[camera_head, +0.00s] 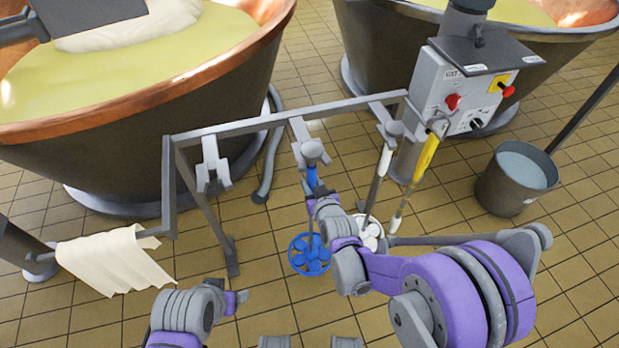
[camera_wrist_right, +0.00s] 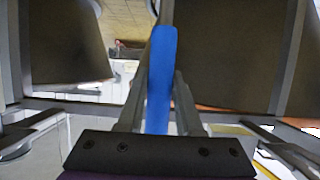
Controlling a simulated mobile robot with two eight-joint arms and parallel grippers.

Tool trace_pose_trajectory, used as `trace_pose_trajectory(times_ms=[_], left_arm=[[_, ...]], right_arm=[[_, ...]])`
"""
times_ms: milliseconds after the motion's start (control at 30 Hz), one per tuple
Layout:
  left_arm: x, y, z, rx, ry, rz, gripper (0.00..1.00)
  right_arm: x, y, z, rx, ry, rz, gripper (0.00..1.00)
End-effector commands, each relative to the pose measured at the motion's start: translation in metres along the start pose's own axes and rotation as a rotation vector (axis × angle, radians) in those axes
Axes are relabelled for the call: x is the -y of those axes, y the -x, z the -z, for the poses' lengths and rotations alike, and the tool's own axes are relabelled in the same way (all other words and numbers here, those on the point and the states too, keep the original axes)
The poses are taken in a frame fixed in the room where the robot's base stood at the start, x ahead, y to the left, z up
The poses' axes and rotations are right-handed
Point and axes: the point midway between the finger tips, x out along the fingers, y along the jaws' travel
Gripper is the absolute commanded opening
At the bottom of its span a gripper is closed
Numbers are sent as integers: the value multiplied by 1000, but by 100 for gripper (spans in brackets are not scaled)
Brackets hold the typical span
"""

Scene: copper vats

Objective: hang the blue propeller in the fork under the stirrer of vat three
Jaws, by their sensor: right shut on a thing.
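The blue propeller (camera_head: 310,255) hangs upright at the middle bracket of a grey rack, with its blue bladed disc low near the floor and a round grey knob at the top. My right gripper (camera_head: 318,192) is shut on its blue shaft, just below the bracket. In the right wrist view the blue shaft (camera_wrist_right: 160,85) stands between the fingers. My left gripper (camera_head: 240,298) is low at the front, away from the rack; its fingers are too small to read. I cannot tell which vat is vat three, and no fork under a stirrer is clearly visible.
Copper vats (camera_head: 130,110) stand behind. A control box (camera_head: 465,95), a yellow tool (camera_head: 425,155) and a bucket (camera_head: 517,178) are right. A cloth (camera_head: 110,264) hangs left.

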Motion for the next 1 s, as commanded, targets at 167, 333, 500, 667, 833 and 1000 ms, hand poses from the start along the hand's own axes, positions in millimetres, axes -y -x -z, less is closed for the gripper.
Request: trace_pose_trajectory(times_ms=[167,333,500,667,833,1000], left_arm=[[0,-3,-1,1,0,0,69],[0,-6,-2,2,0,0,69],[0,-8,-2,3,0,0,69],[0,-8,-2,3,0,0,69],[0,-8,-2,3,0,0,69],[0,-8,-2,3,0,0,69]], right_arm=[[0,14,-6,-2,-1,0,0],[0,27,-11,-2,0,-1,0],[0,38,-16,-2,1,-1,0],[0,42,-17,-2,1,-1,0],[0,42,-17,-3,1,-1,0],[0,44,-18,-2,1,-1,0]])
